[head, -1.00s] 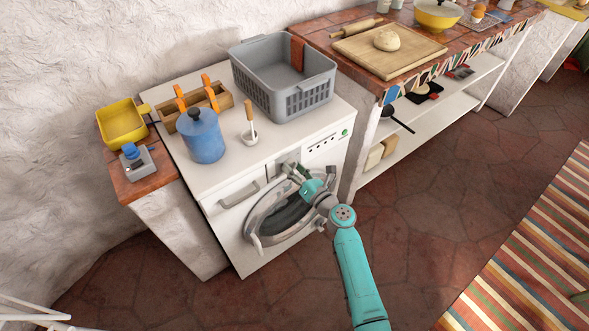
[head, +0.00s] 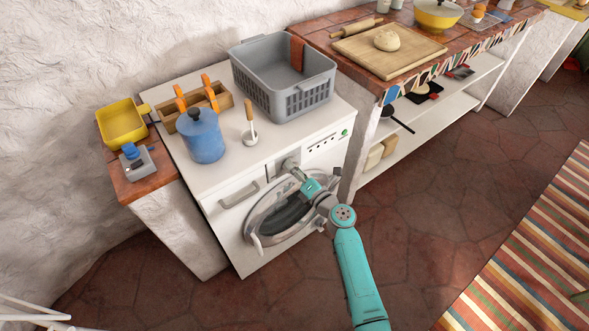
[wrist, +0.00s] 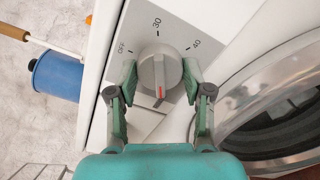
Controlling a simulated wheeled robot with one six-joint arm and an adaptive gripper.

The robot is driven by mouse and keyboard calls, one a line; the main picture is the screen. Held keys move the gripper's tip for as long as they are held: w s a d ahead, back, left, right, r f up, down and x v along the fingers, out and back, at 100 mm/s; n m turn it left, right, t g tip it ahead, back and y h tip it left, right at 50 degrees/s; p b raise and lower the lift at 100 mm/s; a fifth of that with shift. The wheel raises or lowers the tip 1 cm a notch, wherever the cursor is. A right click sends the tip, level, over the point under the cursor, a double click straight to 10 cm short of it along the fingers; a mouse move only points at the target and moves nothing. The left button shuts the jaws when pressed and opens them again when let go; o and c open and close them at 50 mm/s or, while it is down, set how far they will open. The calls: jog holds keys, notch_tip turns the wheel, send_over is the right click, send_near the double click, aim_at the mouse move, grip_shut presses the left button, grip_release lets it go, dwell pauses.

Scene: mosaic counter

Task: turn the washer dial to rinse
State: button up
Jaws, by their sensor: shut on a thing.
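The washer (head: 222,215) stands below and in front of me, with a round glass door (head: 283,215) on its front. Its round grey dial (wrist: 160,70) fills the middle of the wrist view. The panel is printed OFF, 30 and 40 at the dial's left, top and upper right. A red mark on the dial points down in that view. No rinse label is readable. My gripper (wrist: 160,76) has one finger on each side of the dial and is shut on it. In the head view my gripper (head: 296,174) is at the panel and largely covers the dial.
A blue canister (head: 205,140), a grey basket (head: 262,95) and a wooden caddy (head: 190,115) stand on the washer top. The door's ring lies close beside my gripper. The floor in front is clear.

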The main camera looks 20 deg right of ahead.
jog(key=shift+f, duration=0.1)
jog(key=o, duration=1.2)
jog(key=v, duration=1.2)
